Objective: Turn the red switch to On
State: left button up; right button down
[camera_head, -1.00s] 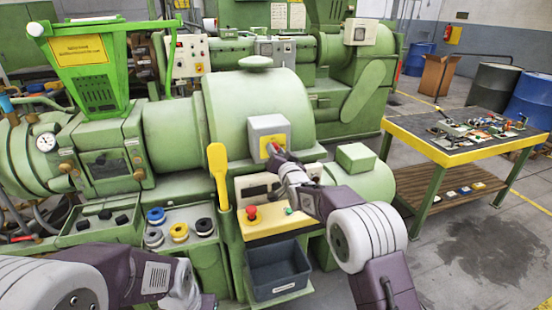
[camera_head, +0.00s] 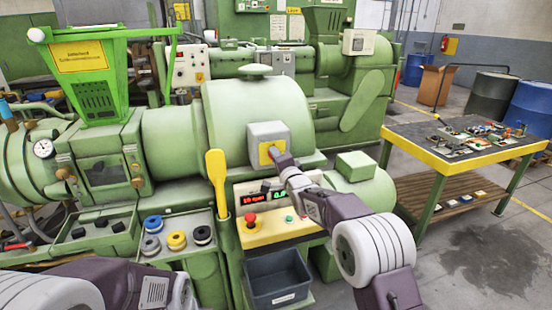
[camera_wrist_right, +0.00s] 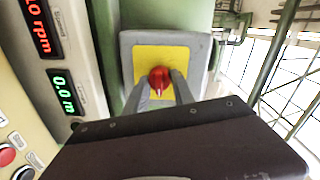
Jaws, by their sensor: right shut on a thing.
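The red switch (camera_wrist_right: 159,76) is a round knob on a yellow plate (camera_wrist_right: 181,57) on the front of a grey box. In the wrist view its white mark points down the picture. The grey box (camera_head: 265,132) is fixed to the green extruder (camera_head: 258,105). My right gripper (camera_wrist_right: 160,84) is shut on the red switch, one finger at each side. In the head view my right gripper (camera_head: 277,152) reaches the box and hides most of the knob. My left arm shows at the bottom left, but its gripper is out of view.
Below the box is a control panel with lit red and green displays (camera_wrist_right: 40,25) and a red push button (camera_head: 250,217). A yellow paddle-shaped handle (camera_head: 217,175) stands left of it. A dark bin (camera_head: 276,278) is beneath. A table (camera_head: 440,148) stands right.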

jog(key=shift+m, duration=0.4)
jog(key=c, duration=1.1)
grip_release()
jog(key=shift+o, duration=0.2)
jog(key=shift+s, duration=0.1)
jog(key=b+v, duration=0.2)
jog(key=v, duration=0.6)
jog(key=shift+s+d, duration=0.15)
jog(key=shift+s, duration=0.25)
